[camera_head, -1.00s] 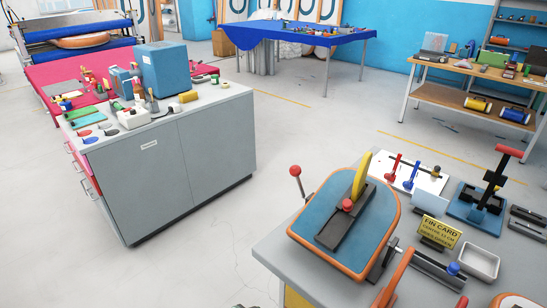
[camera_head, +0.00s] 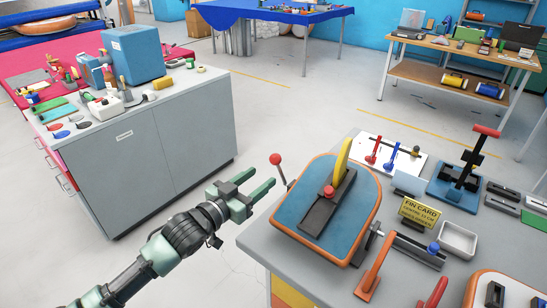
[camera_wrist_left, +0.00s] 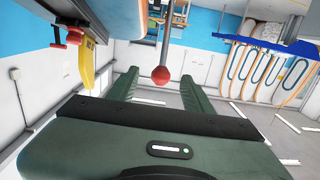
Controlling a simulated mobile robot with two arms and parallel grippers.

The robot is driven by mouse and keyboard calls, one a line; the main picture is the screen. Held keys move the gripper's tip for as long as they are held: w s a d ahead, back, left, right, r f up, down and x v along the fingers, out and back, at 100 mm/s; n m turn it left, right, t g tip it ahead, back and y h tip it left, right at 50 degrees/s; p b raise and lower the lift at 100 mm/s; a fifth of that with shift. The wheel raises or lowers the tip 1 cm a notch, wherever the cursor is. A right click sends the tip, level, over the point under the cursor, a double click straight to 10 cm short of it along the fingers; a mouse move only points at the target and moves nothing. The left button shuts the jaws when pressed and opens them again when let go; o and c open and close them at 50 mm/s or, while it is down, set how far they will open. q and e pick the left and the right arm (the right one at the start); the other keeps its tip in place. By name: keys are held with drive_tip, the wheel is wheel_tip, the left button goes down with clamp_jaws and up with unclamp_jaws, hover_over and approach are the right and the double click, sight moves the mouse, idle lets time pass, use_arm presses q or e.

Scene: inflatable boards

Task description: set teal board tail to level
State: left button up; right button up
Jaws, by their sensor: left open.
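The teal board tail (camera_head: 305,235), with an orange rim, sits tilted on the grey bench. A dark fin box with a yellow fin (camera_head: 342,160) and a red knob (camera_head: 328,191) is on it. A lever with a red ball (camera_head: 275,159) stands at the board's left side. My left gripper (camera_head: 258,182) is open and empty, just left of the lever and board. In the left wrist view the red ball (camera_wrist_left: 160,75) shows between and beyond the two fingers (camera_wrist_left: 160,90). The right gripper is not in view.
A yellow fin card (camera_head: 420,212), a metal tray (camera_head: 458,239) and a blue press (camera_head: 462,180) stand right of the board. A grey cabinet (camera_head: 150,150) is at left, with open floor between.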

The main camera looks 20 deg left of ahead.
sight(272, 161)
use_arm(q)
drive_tip(key=shift+w+a+r+t+h, duration=0.15)
drive_tip(key=shift+w+r+t+h, duration=0.25)
drive_tip(key=shift+r, duration=0.35)
drive_tip(key=shift+w+r, duration=0.2)
drive_tip(key=shift+w, duration=0.15)
drive_tip(key=p+x, duration=0.1)
drive_tip(key=x, duration=0.5)
drive_tip(key=shift+f+p, duration=0.15)
drive_tip(key=shift+p, duration=0.15)
drive_tip(key=shift+w+d, duration=0.25)
drive_tip(key=shift+w, duration=0.2)
clamp_jaws()
drive_tip(key=shift+f, duration=0.1)
